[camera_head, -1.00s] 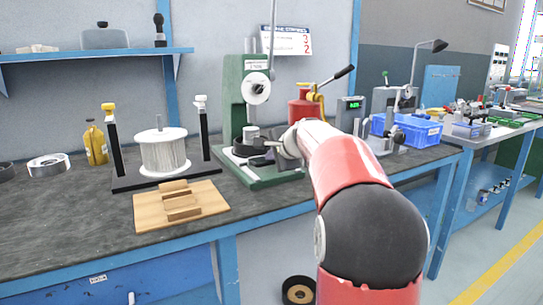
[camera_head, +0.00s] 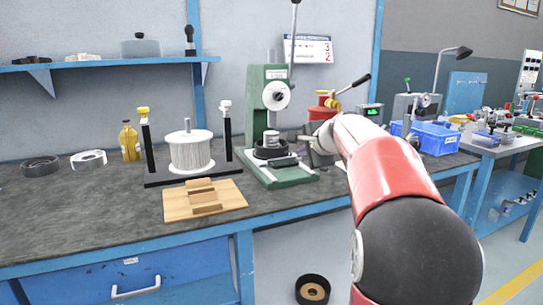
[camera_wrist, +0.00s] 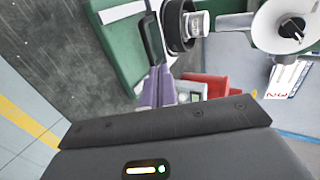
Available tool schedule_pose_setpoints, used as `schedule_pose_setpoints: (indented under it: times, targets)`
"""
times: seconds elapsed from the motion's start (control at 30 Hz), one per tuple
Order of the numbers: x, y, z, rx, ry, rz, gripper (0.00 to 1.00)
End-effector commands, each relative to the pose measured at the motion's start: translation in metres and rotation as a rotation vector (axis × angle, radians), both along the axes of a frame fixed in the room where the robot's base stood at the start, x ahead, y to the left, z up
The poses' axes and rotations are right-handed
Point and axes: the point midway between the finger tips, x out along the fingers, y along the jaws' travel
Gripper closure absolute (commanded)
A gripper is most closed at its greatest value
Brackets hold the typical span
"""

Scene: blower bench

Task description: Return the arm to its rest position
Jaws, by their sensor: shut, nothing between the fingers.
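My red and black arm reaches from the lower right over the bench in the head view.
A wire spool (camera_head: 190,152) stands between two posts, with a wooden block board (camera_head: 205,200) in front. A red can (camera_head: 320,108) is behind my wrist. Blue bins (camera_head: 436,138) stand at the right. The dark bench top (camera_head: 90,215) is clear at front left.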

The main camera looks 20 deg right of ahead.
Motion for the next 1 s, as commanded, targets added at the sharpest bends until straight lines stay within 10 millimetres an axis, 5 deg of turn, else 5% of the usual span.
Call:
schedule_pose_setpoints:
  times: [0.17, 0.27, 0.37, 0.5, 0.6, 0.8, 1.0]
  targets:
    - [-0.006, 0.008, 0.001, -0.018, 0.008, 0.017, 1.0]
    - [-0.024, 0.035, -0.003, -0.093, 0.043, 0.085, 1.0]
    - [-0.064, 0.081, -0.016, -0.231, 0.106, 0.217, 1.0]
    - [-0.146, 0.144, -0.049, -0.485, 0.208, 0.461, 1.0]
    - [-0.207, 0.173, -0.081, -0.664, 0.272, 0.64, 1.0]
    - [-0.308, 0.195, -0.145, -0.959, 0.364, 0.945, 1.0]
    - [-0.352, 0.194, -0.179, -1.097, 0.403, 1.092, 1.0]
